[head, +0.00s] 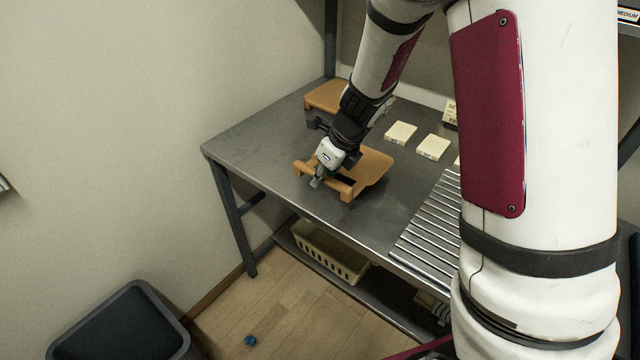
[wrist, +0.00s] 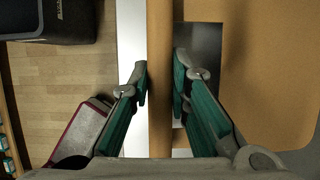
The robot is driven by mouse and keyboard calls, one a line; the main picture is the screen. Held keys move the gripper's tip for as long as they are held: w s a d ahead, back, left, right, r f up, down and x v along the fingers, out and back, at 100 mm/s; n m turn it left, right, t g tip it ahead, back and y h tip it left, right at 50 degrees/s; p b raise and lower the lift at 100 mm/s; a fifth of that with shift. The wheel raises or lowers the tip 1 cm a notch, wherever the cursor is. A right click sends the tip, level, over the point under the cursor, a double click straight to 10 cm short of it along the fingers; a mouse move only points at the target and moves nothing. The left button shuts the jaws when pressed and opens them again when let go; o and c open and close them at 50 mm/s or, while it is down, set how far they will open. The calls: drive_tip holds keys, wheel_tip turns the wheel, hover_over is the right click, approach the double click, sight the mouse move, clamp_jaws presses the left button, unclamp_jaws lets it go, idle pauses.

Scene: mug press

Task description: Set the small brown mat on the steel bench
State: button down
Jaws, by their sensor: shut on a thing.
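The small brown mat (head: 374,167) is an orange-brown board with a slotted handle bar along its front-left edge. It is over the front part of the steel bench (head: 250,142), lying about level; I cannot tell whether it rests fully on the top. My gripper (head: 318,180) is shut on the handle bar. In the wrist view the bar (wrist: 160,60) runs between the two fingertips (wrist: 160,85), with the board (wrist: 270,70) spreading to the right. The bench shows through the slot. My wrist hides part of the mat in the head view.
A second orange-brown board (head: 325,96) is at the bench's back left. Pale blocks (head: 400,132) and a roller strip (head: 425,225) lie to the right. A cream basket (head: 328,252) is on the lower shelf. A dark bin (head: 120,325) and a blue object (head: 251,340) are on the floor.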

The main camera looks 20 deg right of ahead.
sight(320, 196)
drive_tip(key=shift+w+a, duration=0.2)
drive_tip(key=shift+w, duration=0.15)
drive_tip(key=shift+f+b, duration=0.85)
drive_tip(key=shift+f, duration=0.95)
drive_tip(key=shift+f, duration=0.1)
drive_tip(key=c, duration=1.5)
unclamp_jaws()
drive_tip(key=p+v, duration=0.4)
drive_tip(key=v, duration=0.8)
drive_tip(key=shift+r, duration=0.2)
